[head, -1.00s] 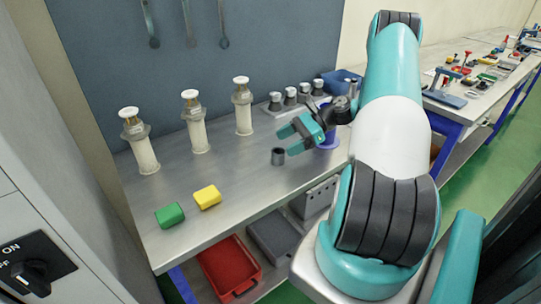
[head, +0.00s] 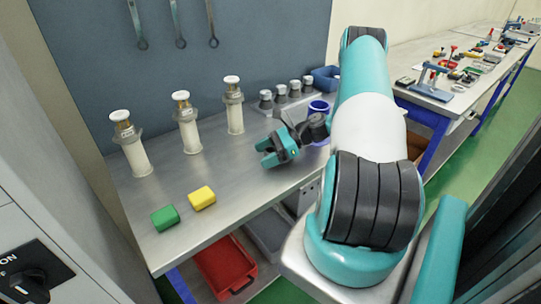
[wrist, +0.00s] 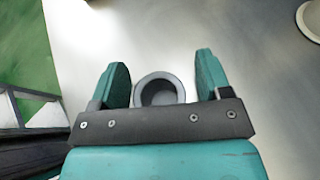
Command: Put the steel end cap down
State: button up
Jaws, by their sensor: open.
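The steel end cap (wrist: 160,90) shows in the wrist view as a grey round cup with a dark hollow, its open end facing the camera. It appears to stand on the bare steel bench top (head: 228,178). My gripper (head: 265,152) is open, and in the wrist view its teal fingers (wrist: 162,72) lie left and right of the cap with a small gap on each side. How high the fingertips are above the bench I cannot tell. In the head view my gripper hides the cap.
Several white cylinders (head: 190,134) stand upright at the back left. A green block (head: 165,217) and a yellow block (head: 202,198) lie near the front edge. Behind my gripper are a row of grey caps (head: 281,91) and a blue container (head: 319,107). A red bin (head: 226,265) sits below.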

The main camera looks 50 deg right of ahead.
jog(key=c, duration=1.3)
jog(key=shift+r, duration=0.15)
